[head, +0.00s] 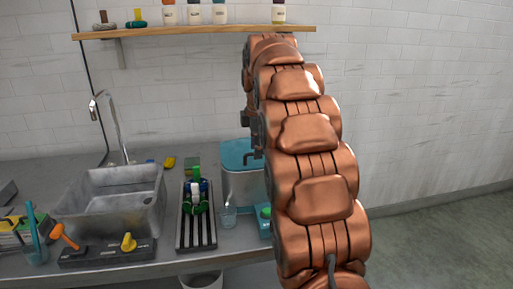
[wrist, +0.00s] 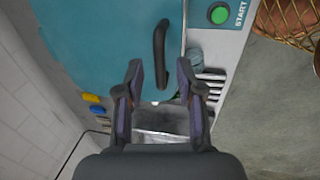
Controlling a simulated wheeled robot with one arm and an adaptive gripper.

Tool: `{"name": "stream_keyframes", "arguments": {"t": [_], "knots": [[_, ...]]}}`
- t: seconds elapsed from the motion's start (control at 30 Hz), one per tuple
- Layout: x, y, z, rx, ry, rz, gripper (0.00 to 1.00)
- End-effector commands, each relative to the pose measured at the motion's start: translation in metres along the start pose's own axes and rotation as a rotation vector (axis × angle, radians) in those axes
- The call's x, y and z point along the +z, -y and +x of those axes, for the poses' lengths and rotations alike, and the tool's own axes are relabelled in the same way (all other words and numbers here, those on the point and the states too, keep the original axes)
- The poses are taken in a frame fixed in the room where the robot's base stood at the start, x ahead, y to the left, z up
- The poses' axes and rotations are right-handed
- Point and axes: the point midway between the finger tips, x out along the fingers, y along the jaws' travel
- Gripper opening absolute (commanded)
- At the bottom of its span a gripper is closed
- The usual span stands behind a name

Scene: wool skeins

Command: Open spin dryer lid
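The spin dryer (head: 242,188) is a grey box on the counter, partly hidden behind my arm. Its teal lid (head: 236,150) looks closed and fills much of the wrist view (wrist: 90,45). A black curved lid handle (wrist: 159,45) stands on the lid near its edge. My gripper (wrist: 160,72) is open, with its two fingers apart on either side of the handle's near end. I cannot tell whether they touch it. In the head view my arm hides most of the gripper.
A green START button (wrist: 218,14) sits on the panel beside the lid. A wooden shelf (head: 200,32) with bottles hangs above.

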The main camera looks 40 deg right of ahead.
Motion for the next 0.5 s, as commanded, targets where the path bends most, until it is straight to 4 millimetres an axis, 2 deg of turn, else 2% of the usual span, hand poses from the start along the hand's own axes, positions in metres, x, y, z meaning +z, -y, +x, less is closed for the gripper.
{"name": "stream_keyframes", "arguments": {"t": [0.37,0.5], "knots": [[0.0,0.0004,0.0036,-0.001,0.0,0.0,0.37],[0.0,0.0003,0.0035,0.0,0.0,0.0,0.24]]}}
